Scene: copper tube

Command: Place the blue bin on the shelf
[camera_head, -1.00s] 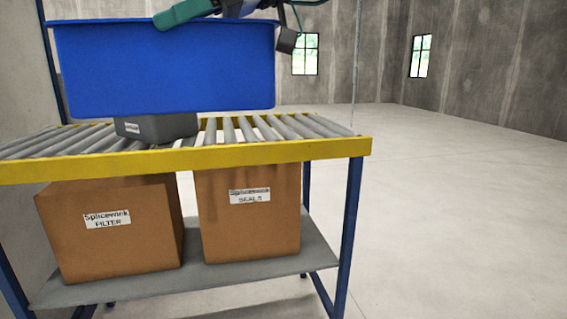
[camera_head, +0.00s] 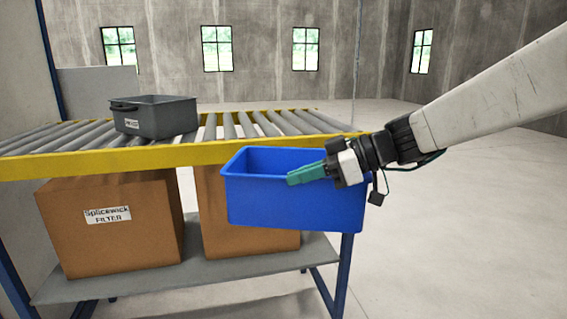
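The blue bin (camera_head: 290,208) hangs in the air in front of the roller rack, roughly upright, with its open top showing. It covers part of the rack's yellow front edge and of a carton behind it. My gripper (camera_head: 292,180) comes in from the right, its green fingers shut on the bin's near rim around the middle. The far side of the grip is hidden. The rack has a top of grey rollers (camera_head: 228,126) and a grey lower shelf (camera_head: 160,280).
A small grey bin (camera_head: 157,118) stands on the rollers at left. Two cartons stand on the lower shelf, the left carton (camera_head: 110,240) labelled Splicewick Filter, the right carton (camera_head: 215,235) partly hidden. The rollers right of the grey bin are clear. Open floor (camera_head: 455,220) lies to the right.

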